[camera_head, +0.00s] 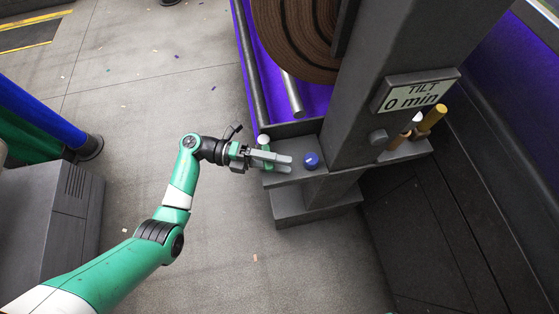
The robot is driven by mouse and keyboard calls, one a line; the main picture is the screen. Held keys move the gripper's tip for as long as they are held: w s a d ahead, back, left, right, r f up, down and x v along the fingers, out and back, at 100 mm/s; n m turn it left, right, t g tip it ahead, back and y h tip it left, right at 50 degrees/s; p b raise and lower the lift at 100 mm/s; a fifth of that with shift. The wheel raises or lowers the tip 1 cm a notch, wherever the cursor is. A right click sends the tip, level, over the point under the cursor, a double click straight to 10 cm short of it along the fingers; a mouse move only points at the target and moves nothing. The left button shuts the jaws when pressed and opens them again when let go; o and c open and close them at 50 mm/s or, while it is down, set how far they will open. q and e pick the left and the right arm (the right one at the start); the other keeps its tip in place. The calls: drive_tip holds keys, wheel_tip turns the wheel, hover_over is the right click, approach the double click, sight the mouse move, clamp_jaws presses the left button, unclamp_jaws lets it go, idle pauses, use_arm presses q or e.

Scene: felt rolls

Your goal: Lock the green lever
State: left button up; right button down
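A small green part with a pale rounded top (263,140), which looks like the green lever, stands at the left end of a dark grey ledge. My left gripper (284,164) reaches in from the left, its fingers over the ledge end and right against or just in front of this part. The fingers hide most of the lever, and I cannot tell whether they touch it. The gap between the fingers is too small to judge. My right gripper is not in view.
A blue knob (311,160) sits on the ledge just right of my fingertips. White-topped and yellow handles (432,121) stand further right. A brown felt roll (300,35) hangs above.

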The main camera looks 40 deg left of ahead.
use_arm(q)
drive_tip(key=v, duration=1.1)
drive_tip(key=shift+a, duration=0.3)
drive_tip(key=shift+s, duration=0.1)
